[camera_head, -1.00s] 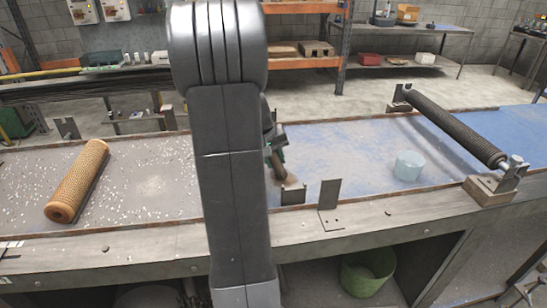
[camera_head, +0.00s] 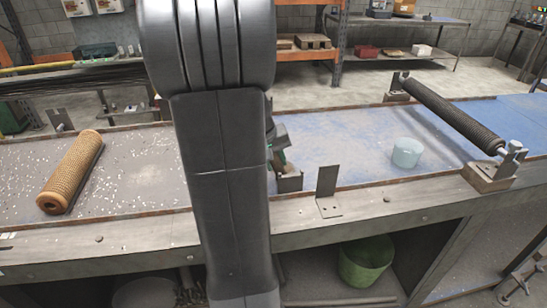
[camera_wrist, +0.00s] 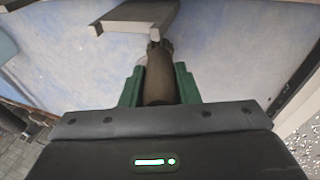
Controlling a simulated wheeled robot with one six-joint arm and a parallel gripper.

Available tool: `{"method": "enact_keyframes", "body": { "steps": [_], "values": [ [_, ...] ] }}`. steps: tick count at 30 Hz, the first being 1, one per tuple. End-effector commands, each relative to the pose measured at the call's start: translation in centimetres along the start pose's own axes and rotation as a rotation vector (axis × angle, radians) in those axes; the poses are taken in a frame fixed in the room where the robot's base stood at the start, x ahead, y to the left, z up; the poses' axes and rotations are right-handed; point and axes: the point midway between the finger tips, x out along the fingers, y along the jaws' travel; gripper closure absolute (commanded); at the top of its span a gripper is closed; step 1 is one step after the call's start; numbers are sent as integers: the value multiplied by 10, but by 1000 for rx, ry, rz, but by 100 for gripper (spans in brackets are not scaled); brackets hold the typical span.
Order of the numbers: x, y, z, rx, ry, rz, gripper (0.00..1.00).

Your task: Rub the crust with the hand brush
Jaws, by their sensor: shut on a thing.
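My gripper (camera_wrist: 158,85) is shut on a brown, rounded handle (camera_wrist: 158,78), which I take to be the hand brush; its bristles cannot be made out. In the head view my arm hides most of the gripper; a green bit of it (camera_head: 279,157) shows beside the arm, close to a small upright bracket. A tan mesh tube (camera_head: 72,170) lies on the left of the bench, apart from the gripper. A dark mesh roller (camera_head: 452,113) is held between end supports at the right. I cannot pick out the crust on either.
A pale blue cup-like thing (camera_head: 407,153) stands near the roller. Pale bits litter the bench left. A green bucket (camera_head: 366,264) is below.

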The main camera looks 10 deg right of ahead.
Motion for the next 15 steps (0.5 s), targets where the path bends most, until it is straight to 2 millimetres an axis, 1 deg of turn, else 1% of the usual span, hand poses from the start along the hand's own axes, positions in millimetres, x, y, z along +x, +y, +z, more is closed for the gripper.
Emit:
{"method": "enact_keyframes", "body": {
  "steps": [3, 11, 15],
  "values": [
    [0, 0, 5, 0, -2, -1, 94],
    [-1, 0, 5, 0, -3, -1, 94],
    [-9, 2, 3, 0, -2, -1, 94]
  ]
}}
